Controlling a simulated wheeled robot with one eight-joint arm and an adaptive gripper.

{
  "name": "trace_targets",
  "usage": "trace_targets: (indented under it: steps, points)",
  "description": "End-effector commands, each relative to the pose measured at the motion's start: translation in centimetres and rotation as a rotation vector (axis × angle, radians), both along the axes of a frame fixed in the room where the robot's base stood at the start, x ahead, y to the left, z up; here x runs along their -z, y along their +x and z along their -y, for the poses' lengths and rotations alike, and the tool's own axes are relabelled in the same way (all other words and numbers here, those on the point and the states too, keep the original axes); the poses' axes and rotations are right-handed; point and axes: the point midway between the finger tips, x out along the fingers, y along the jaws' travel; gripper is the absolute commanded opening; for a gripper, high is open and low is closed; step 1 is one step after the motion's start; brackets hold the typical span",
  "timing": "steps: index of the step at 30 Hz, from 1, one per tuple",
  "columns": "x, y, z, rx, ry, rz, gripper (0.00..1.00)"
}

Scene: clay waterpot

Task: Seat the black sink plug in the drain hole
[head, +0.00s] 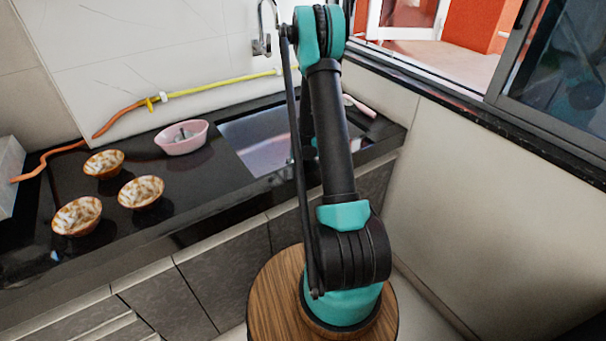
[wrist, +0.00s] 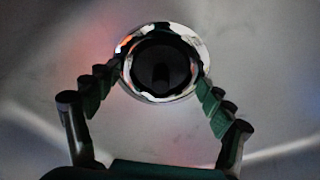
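In the wrist view, a shiny metal drain ring (wrist: 158,99) is set in the grey sink floor. A dark round shape with a darker stub in its middle, which looks like the black plug (wrist: 161,76), lies inside the ring. I cannot tell how deep or level it sits. My gripper (wrist: 163,77) is open, its two fingers apart on either side of the ring, with nothing visibly clamped. In the head view my arm reaches down into the sink (head: 250,140) and hides the drain and most of the gripper.
A pink tub (head: 182,138) with a greyish item in it stands left of the sink. Several patterned bowls, including one (head: 141,192), stand farther left on the black counter (head: 205,190). A tap (head: 262,44) is behind the sink. A yellow-orange hose (head: 200,88) runs along the wall.

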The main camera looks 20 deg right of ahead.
Motion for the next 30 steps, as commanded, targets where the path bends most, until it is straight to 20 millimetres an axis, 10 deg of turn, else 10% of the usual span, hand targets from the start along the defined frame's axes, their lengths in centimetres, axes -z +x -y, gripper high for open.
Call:
trace_targets:
  steps: [30]
  points:
    - [-12.6,-1.5,-0.8,0.000,0.000,0.001,0.81]
